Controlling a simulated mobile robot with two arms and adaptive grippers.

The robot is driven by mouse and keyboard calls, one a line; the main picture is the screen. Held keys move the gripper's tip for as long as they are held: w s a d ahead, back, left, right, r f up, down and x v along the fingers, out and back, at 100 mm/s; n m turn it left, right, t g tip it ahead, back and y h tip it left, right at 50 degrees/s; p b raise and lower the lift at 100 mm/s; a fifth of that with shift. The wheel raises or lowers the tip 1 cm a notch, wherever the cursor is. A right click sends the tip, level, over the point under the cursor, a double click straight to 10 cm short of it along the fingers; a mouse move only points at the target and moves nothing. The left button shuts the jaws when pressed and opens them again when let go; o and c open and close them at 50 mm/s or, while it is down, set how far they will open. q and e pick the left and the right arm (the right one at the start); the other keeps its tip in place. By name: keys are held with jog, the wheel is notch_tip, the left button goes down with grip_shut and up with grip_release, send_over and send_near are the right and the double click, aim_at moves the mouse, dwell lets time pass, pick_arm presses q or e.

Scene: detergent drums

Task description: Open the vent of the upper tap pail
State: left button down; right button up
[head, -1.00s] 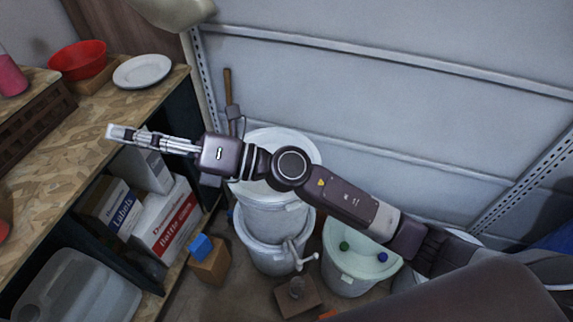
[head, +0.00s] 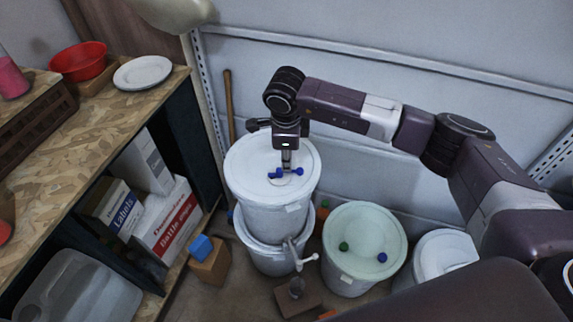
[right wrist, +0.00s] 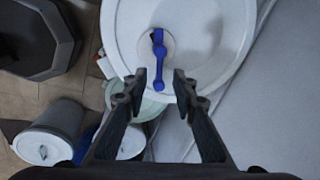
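The upper pail (head: 270,212) is white with a round white lid (head: 250,165) and stands on a lower pail (head: 265,258). A blue vent (head: 275,175) sits on the lid; it also shows in the right wrist view (right wrist: 158,40) as a knobbed blue bar. My right gripper (head: 287,163) points down over the lid and partly covers the vent in the head view. In the right wrist view its two fingers (right wrist: 158,86) are open, one on each side of the bar's near end. Contact with the vent cannot be told. My left gripper is not in view.
A white tap (head: 297,255) sticks out at the front of the stack. An open-looking pale green tub (head: 350,275) and another white-lidded pail (head: 445,252) stand at right. A shelf bench (head: 95,135) is at left, the wall behind. A wooden block (head: 210,263) lies on the floor.

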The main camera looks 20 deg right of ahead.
send_over(287, 178)
jog(key=shift+a+f+p, duration=0.1)
jog(key=shift+f+p, duration=0.3)
jog(key=shift+f, duration=2.2)
grip_shut()
